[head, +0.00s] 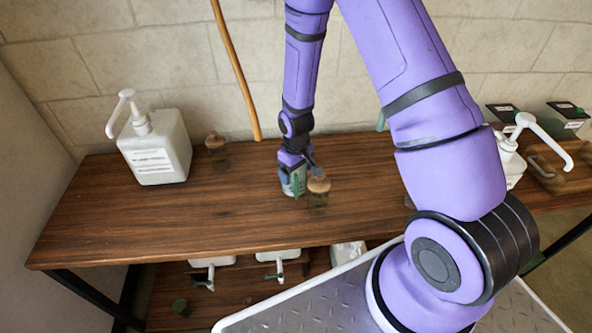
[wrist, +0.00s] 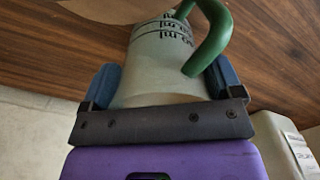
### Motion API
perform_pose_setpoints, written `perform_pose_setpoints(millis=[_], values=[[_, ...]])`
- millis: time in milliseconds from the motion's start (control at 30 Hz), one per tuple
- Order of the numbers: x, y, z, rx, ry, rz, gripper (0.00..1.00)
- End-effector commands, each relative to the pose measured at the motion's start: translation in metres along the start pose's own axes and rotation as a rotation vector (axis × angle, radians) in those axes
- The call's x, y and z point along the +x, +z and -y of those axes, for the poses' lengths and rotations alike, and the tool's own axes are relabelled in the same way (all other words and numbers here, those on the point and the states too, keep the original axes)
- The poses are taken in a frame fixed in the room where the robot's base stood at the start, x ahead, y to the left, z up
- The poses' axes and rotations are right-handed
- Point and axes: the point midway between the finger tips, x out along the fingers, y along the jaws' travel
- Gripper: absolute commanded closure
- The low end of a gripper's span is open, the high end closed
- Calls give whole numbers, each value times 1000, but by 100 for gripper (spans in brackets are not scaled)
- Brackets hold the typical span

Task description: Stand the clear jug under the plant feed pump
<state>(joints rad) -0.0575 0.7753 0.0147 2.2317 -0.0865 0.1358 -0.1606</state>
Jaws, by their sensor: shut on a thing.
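The clear jug (head: 294,186) has a green handle and is at the middle of the wooden bench top. My gripper (head: 292,162) reaches down from above and is shut on it. In the wrist view the jug (wrist: 160,70), with dark ml marks, sits between the blue finger pads. It looks roughly upright; I cannot tell whether its base touches the wood. A white pump bottle (head: 157,150) with a label stands at the left of the bench. Another white pump bottle (head: 511,160) is at the right, partly hidden by my arm. I cannot read which is plant feed.
A cork-topped jar (head: 318,194) stands close to the jug's right; another (head: 215,151) stands by the left bottle. A brown hose-like strip (head: 238,72) hangs behind. Bench between left bottle and jug is mostly clear.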

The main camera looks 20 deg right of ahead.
Motion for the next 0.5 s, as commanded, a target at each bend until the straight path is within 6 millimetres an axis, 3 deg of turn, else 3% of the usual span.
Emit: perform_pose_setpoints(millis=[367, 400, 433, 500], values=[[4, 0, 0, 0, 0, 0, 39], [4, 0, 0, 0, 0, -1, 5], [3, 0, 0, 0, 0, -1, 0], [3, 0, 0, 0, 0, -1, 0]])
